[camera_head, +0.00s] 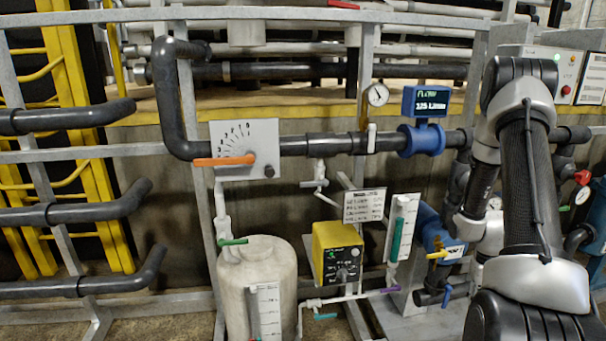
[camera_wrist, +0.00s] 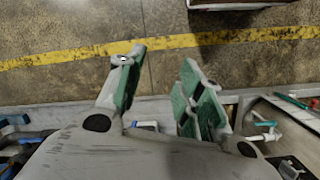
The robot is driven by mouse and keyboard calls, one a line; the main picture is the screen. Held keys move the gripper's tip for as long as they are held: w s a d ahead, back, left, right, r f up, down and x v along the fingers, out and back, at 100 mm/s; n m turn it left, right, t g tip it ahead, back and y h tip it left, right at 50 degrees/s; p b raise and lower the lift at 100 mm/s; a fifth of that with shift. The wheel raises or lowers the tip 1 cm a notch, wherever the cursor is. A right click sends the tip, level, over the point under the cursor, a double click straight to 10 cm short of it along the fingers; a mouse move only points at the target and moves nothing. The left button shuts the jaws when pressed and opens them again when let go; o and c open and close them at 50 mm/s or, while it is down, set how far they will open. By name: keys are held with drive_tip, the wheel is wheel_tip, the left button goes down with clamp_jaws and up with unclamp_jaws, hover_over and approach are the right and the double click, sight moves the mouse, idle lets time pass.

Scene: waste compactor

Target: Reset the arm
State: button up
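My gripper (camera_wrist: 163,65) shows in the wrist view. The gripper itself does not show in the head view.
Behind my arm are a blue flow meter (camera_head: 423,140) and a control box (camera_head: 540,62). Left are a panel with an orange lever (camera_head: 224,161), a pale tank (camera_head: 258,275) and a yellow pump unit (camera_head: 337,252). The wrist view shows floor with a yellow line (camera_wrist: 70,56).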

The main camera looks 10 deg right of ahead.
drive_tip(key=s+a+r+n+t, duration=0.1)
drive_tip(key=s+a+r+t, duration=0.1)
drive_tip(key=a+r, duration=0.5)
drive_tip(key=s+a+r+n+t, duration=0.1)
drive_tip(key=s+a+r, duration=0.4)
drive_tip(key=r, duration=1.4)
drive_tip(key=s+a+r+n+t, duration=0.2)
drive_tip(key=s+a+r+t, duration=0.2)
drive_tip(key=a+r, duration=0.6)
wheel_tip(320, 180, up, 3)
drive_tip(key=shift+s+a+r, duration=0.15)
drive_tip(key=shift+s+a, duration=0.1)
drive_tip(key=shift+a, duration=0.1)
